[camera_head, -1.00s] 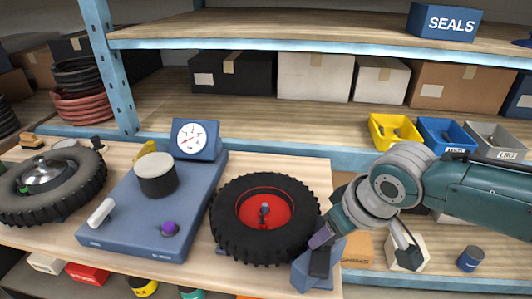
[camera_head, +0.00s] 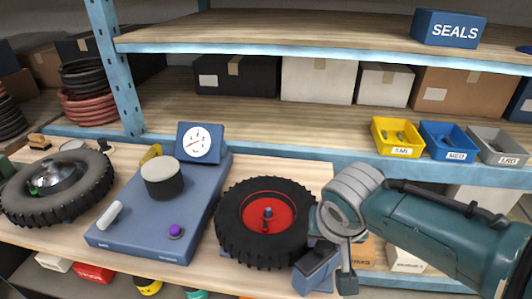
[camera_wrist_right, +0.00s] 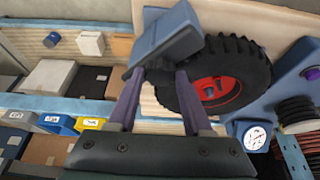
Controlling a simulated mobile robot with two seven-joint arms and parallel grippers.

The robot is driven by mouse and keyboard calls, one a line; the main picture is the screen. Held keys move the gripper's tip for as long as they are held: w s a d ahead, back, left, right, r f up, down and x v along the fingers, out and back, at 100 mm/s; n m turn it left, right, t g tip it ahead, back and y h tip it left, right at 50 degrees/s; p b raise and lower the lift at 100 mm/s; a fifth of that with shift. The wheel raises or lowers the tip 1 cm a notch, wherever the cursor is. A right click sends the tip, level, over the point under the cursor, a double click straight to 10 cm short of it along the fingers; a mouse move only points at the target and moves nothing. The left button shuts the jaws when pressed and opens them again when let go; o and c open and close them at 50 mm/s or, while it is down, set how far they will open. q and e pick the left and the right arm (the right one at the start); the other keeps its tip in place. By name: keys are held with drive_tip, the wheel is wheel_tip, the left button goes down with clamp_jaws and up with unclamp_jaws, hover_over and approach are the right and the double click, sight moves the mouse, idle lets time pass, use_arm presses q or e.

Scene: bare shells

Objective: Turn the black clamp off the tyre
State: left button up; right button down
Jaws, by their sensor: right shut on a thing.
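The black tyre (camera_head: 232,236) with a red rim (camera_head: 265,212) lies flat at the right end of the workbench. It also shows in the right wrist view (camera_wrist_right: 243,62). A blue block (camera_head: 314,272) stands at the tyre's front right edge. My right gripper (camera_wrist_right: 158,76) is at this block, its purple fingers closed on the clamp (camera_wrist_right: 160,60), which looks dark blue-grey there and overlaps the tyre's edge in that view. Whether it touches the tyre I cannot tell. In the head view my right wrist hides most of the clamp and fingers. My left gripper is out of view.
A blue stand (camera_head: 130,240) with a dial gauge (camera_head: 201,143) is left of the tyre. Another tyre (camera_head: 75,205) lies further left. Yellow (camera_head: 397,137), blue (camera_head: 449,140) and grey (camera_head: 497,146) bins sit on the shelf behind my right arm.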

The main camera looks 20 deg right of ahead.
idle(0.4)
drive_tip(key=c, duration=0.6)
unclamp_jaws()
drive_tip(key=shift+o, duration=1.3)
drive_tip(key=shift+r, duration=0.1)
drive_tip(key=shift+r, duration=0.25)
drive_tip(key=p+v, duration=0.3)
drive_tip(key=v, duration=0.6)
drive_tip(key=shift+s+a+r, duration=0.1)
drive_tip(key=shift+s, duration=0.05)
